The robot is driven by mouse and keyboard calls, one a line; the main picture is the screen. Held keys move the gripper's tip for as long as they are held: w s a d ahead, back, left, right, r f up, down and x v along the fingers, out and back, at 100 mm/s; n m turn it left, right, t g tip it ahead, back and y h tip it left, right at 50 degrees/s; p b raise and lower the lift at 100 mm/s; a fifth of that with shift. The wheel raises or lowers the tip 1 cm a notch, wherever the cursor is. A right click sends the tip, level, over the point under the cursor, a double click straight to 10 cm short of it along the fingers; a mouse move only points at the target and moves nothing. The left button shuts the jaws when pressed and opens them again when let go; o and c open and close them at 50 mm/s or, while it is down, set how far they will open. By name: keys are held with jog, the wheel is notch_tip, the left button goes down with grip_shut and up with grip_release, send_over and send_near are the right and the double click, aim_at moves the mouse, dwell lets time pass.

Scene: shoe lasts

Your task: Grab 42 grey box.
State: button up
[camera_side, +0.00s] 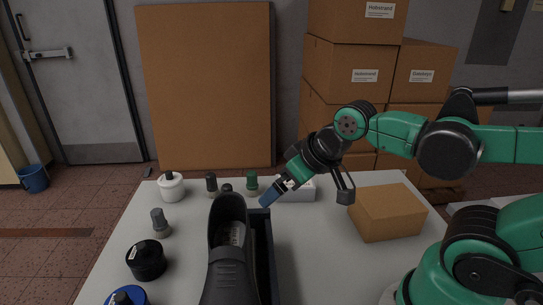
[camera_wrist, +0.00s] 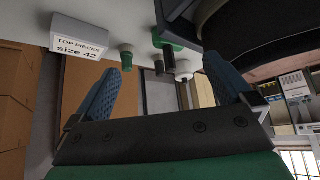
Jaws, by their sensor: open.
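A light grey box labelled "TOP PIECES size 42" (camera_wrist: 79,38) is at the upper left of the wrist view, beyond and outside the left finger. In the side view, a pale box (camera_side: 302,193) sits near the back of the table, partly hidden behind my gripper; its label cannot be read there. My gripper (camera_side: 271,194) is tilted down to the left, with blue fingers just in front of the pale box. In the wrist view, the two fingers (camera_wrist: 168,80) are spread apart with nothing between them. I cannot tell whether they touch anything.
A black shoe (camera_side: 228,262) stands at the table's front, beside a dark open-looking container (camera_side: 263,262). A cardboard box (camera_side: 387,213) is on the right. Several small bottles and jars, including a white jar (camera_side: 171,187) and a black jar (camera_side: 146,261), line the left and back. The middle right is clear.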

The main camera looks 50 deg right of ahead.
jog(key=w+d+f+n+y, duration=0.1)
jog(key=w+d+f+y, duration=0.1)
jog(key=d, duration=0.3)
jog(key=w+d+f+n+y, duration=0.2)
jog(key=d, duration=0.3)
jog(key=w+d+f+n+y, duration=0.2)
jog(key=w+d, duration=0.1)
jog(key=d, duration=0.2)
jog(key=shift+t+y, duration=0.4)
jog(key=d+f+n, duration=0.1)
jog(key=s+d+f+t+y, duration=0.1)
jog(key=s+d+f+n+t, duration=0.1)
jog(key=d, duration=0.1)
jog(key=shift+d+n+y, duration=0.1)
jog(key=shift+n+y, duration=0.2)
jog(key=shift+s+d+f+n, duration=0.25)
jog(key=shift+d+n, duration=0.05)
jog(key=shift+x, duration=2.7)
jog(key=shift+r, duration=0.1)
jog(key=shift+c, duration=0.2)
jog(key=c, duration=1.2)
